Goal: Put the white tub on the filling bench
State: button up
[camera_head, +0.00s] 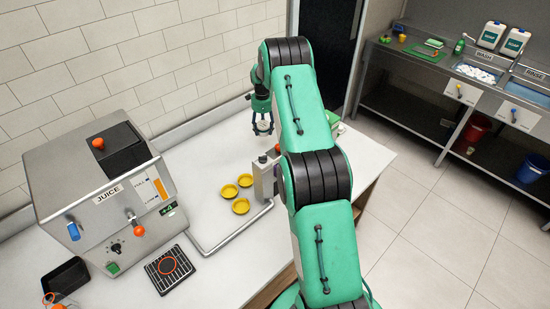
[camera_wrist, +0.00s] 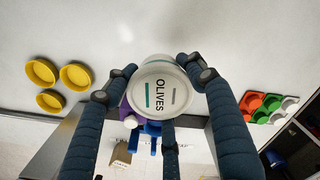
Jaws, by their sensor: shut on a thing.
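My gripper (camera_head: 262,108) is at the far part of the white-topped bench (camera_head: 215,245) in the head view. Its fingers are closed around a white tub (camera_wrist: 160,88) with a lid marked OLIVES. The tub's lid faces the wrist camera, and its lower body is hidden. In the head view only a small pale part of the tub (camera_head: 263,127) shows below the fingers. I cannot tell whether the tub touches the bench top. No label tells which bench is the filling bench.
Yellow dishes (camera_head: 240,206) lie near the middle of the bench, left of the tub in the wrist view. A bent metal rail (camera_head: 232,232) crosses the bench. A coloured tray (camera_wrist: 268,106) lies right. A wash counter (camera_head: 425,62) stands apart.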

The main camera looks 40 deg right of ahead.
jog(key=shift+m, duration=0.6)
jog(key=s+d+f, duration=0.2)
jog(key=d, duration=0.1)
jog(key=shift+s+f, duration=0.1)
jog(key=shift+f, duration=0.25)
jog(key=shift+f, duration=3.1)
jog(key=shift+f, duration=1.85)
jog(key=shift+f, duration=0.25)
jog(key=o, duration=1.3)
